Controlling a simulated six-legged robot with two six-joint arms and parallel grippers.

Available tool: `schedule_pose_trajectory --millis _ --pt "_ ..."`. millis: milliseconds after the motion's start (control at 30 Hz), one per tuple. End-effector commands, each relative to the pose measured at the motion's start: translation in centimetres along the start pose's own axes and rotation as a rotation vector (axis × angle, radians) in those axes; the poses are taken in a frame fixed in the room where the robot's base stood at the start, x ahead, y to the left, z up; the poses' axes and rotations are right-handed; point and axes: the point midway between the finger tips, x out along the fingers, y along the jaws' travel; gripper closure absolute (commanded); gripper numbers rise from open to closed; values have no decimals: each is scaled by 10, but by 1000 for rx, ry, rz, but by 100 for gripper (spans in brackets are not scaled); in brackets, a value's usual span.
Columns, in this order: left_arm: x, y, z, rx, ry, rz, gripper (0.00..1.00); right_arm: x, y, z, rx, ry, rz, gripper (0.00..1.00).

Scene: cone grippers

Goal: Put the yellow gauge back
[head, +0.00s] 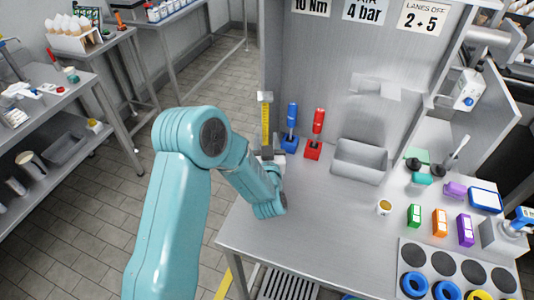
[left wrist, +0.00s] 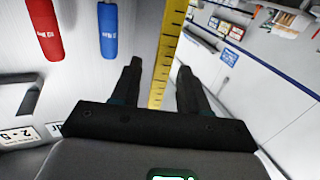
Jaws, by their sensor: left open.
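The yellow gauge (head: 266,124) is a tall, narrow yellow strip with dark marks and a grey block at its top. It stands upright at the table's back left corner, beside the blue tool. In the left wrist view the gauge (left wrist: 167,50) runs between the two dark fingers of my left gripper (left wrist: 160,67). The fingers are open, with a gap showing on each side of it. In the head view my left arm reaches to the gauge's lower part, which is partly hidden there. My right gripper is not in view.
A blue tool (head: 291,120) and a red tool (head: 316,126) stand in holders close to the gauge. A grey bin (head: 360,160) is right of them. A small cup (head: 384,207) and coloured blocks stand further right. The table's front left is clear.

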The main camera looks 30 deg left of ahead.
Motion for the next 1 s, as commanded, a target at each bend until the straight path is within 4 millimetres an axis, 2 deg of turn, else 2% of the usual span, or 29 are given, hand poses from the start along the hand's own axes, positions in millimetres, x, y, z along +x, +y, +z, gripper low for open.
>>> schedule_pose_trajectory --millis 33,300,500,667,1000 --pt "-10 2 5 1 -2 5 56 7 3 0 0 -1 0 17" --pt "-74 2 5 0 -1 7 56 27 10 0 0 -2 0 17" --pt "-105 1 3 1 -1 3 56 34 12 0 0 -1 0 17" --pt "-113 0 2 1 -1 1 56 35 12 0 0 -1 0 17" --pt "-113 0 1 1 -1 0 56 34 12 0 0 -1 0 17"
